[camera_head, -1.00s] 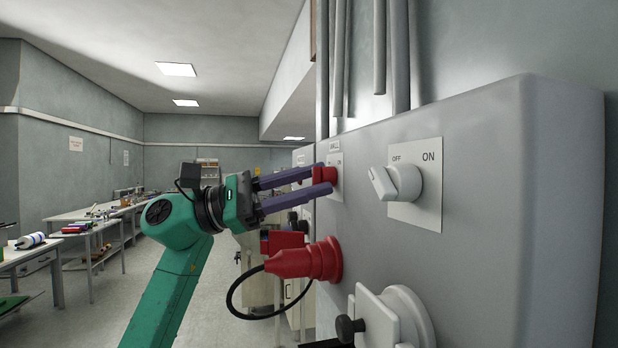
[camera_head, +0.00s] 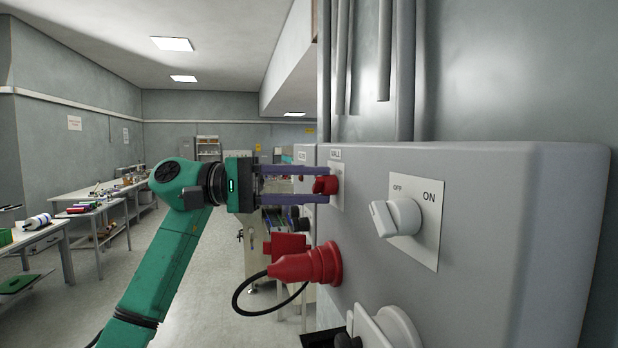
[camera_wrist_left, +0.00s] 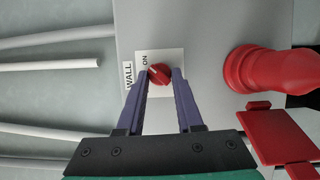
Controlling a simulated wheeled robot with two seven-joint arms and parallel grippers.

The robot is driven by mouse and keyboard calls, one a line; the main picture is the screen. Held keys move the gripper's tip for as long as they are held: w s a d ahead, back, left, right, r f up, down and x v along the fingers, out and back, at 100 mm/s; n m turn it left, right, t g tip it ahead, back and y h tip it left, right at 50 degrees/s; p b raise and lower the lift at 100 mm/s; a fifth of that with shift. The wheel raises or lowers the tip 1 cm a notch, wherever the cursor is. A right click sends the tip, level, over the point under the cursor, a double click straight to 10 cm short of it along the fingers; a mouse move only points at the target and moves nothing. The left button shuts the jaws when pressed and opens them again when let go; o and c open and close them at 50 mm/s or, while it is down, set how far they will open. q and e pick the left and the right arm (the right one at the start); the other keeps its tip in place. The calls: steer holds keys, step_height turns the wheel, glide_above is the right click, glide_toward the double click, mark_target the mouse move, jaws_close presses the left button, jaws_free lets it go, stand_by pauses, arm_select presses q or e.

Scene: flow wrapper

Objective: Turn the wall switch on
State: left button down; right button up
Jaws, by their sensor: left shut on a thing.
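The wall switch is a small red rotary knob (camera_head: 326,185) on a white plate labelled WALL, on the side of the grey wall box. In the left wrist view the red knob (camera_wrist_left: 159,77) has a pale pointer mark on its upper left part, with the word ON beside it on the plate. My left gripper (camera_head: 316,185) reaches it from the left, roughly level, its two purple fingers above and below the knob. The left wrist view shows the fingertips (camera_wrist_left: 160,78) on both sides of the knob, shut on it. My right gripper is out of view.
A red plug (camera_head: 305,266) with a black cable sticks out just below the knob. Tables with tools (camera_head: 90,212) stand at the left, with open floor between.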

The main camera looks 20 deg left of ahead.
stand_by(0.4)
arm_select(q)
steer(key=c, duration=0.6)
jaws_free()
steer(key=shift+o, duration=0.2)
steer(key=s+a+b, duration=0.1)
steer(key=s+a, duration=0.1)
steer(key=a, duration=1.2)
steer(key=shift+s+a, duration=0.2)
steer(key=shift+s, duration=0.05)
